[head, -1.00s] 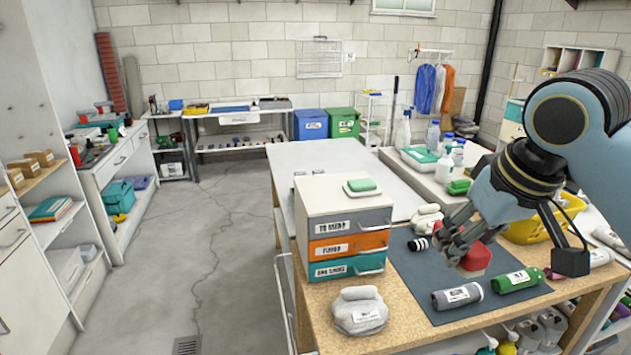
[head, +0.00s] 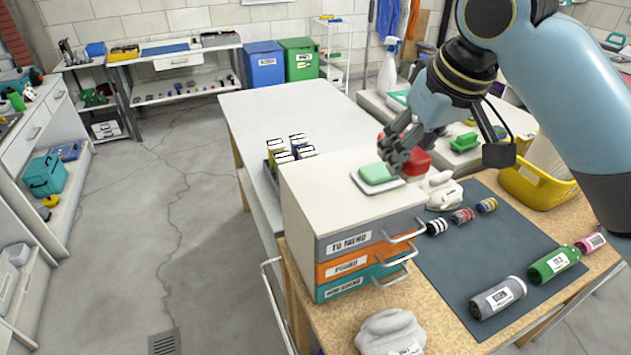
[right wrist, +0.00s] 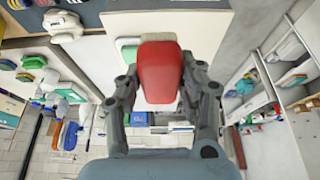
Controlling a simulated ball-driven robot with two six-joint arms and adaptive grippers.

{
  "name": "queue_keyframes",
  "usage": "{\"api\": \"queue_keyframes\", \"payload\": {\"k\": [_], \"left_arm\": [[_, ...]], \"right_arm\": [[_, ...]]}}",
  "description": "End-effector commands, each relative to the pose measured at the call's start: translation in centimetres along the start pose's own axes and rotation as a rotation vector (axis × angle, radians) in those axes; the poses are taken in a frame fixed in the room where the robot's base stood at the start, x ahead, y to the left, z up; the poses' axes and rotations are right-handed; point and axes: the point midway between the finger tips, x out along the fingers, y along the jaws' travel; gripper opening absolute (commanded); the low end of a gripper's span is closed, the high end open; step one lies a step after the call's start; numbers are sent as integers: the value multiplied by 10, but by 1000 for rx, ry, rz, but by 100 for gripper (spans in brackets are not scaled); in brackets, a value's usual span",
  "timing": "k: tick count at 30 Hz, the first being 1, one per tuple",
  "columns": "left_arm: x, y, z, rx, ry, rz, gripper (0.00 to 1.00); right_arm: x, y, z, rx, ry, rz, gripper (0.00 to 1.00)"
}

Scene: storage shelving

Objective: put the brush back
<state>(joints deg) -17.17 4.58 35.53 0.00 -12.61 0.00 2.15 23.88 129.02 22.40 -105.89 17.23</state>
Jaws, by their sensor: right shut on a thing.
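The red brush (head: 416,162) is held in my right gripper (head: 400,150), over the right rear part of the top of the drawer unit (head: 325,185). The right wrist view shows the red brush (right wrist: 160,68) between both fingers, with a pale part at its lower end. A green block (head: 378,173) lies on a white dish (head: 361,187) on the unit's top, just left of the brush. I cannot tell whether the brush touches anything below. My left gripper is out of view.
A dark mat (head: 475,250) right of the unit holds a grey bottle (head: 498,297), a green bottle (head: 554,265) and several small cans. A white cloth bundle (head: 441,190) lies behind the drawer handles. A yellow basket (head: 535,185) stands at right. The unit's left top is clear.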

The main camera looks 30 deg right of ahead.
Motion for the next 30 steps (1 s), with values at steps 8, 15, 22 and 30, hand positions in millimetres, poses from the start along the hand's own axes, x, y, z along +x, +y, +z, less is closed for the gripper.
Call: {"api": "queue_keyframes", "payload": {"k": [8,15,22,30], "left_arm": [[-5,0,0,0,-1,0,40],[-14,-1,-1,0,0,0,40],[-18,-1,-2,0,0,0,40],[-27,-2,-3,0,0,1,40]], "right_arm": [[28,-24,-17,8,-3,-10,2],[76,-59,-46,1,-3,-5,2],[99,-72,-57,0,-1,-1,2],[132,-72,-44,0,-2,0,2]]}}
